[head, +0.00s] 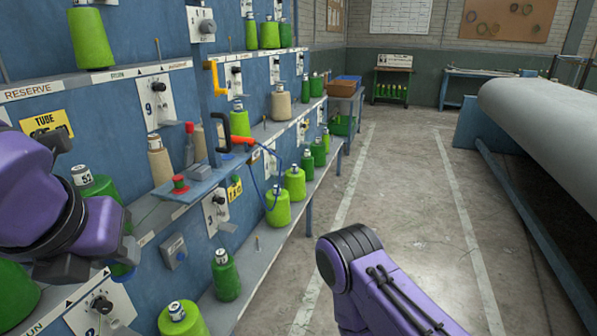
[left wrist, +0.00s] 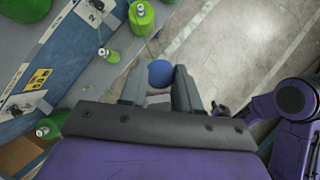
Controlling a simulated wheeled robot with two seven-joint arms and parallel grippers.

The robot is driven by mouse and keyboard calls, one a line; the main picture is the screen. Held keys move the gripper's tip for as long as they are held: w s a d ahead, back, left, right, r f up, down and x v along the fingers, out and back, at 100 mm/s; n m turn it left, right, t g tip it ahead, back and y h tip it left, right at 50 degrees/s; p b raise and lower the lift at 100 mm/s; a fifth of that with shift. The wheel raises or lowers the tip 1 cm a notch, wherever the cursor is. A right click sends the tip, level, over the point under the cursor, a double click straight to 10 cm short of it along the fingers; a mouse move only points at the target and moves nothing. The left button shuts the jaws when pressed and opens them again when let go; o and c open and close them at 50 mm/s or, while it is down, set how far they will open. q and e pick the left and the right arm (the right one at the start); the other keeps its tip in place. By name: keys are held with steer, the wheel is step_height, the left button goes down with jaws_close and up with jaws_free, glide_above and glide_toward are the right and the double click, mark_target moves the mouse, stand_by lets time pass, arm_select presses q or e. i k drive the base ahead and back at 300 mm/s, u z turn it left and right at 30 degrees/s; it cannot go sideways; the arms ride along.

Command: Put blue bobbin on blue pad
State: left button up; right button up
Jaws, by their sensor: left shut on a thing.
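The blue bobbin (left wrist: 160,73) shows as a round blue shape between the fingertips in the left wrist view. My left gripper (left wrist: 159,88) is shut on it. I cannot make out a blue pad in either view. My right arm (head: 372,284) is at the lower centre; a dark part at its end (left wrist: 222,110) shows in the left wrist view, its jaw state unclear.
A blue rack (head: 60,110) with shelves of several green and beige bobbins fills the left. The floor aisle (head: 400,190) is clear; a large grey roll (head: 545,120) lies right.

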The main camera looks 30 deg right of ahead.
mark_target(226, 158)
steer(key=z, duration=3.65)
steer(key=i, duration=0.15)
steer(key=u, duration=1.9)
steer(key=i, duration=1.6)
steer(key=u, duration=1)
steer(key=i, duration=0.5)
steer(key=u, duration=0.5)
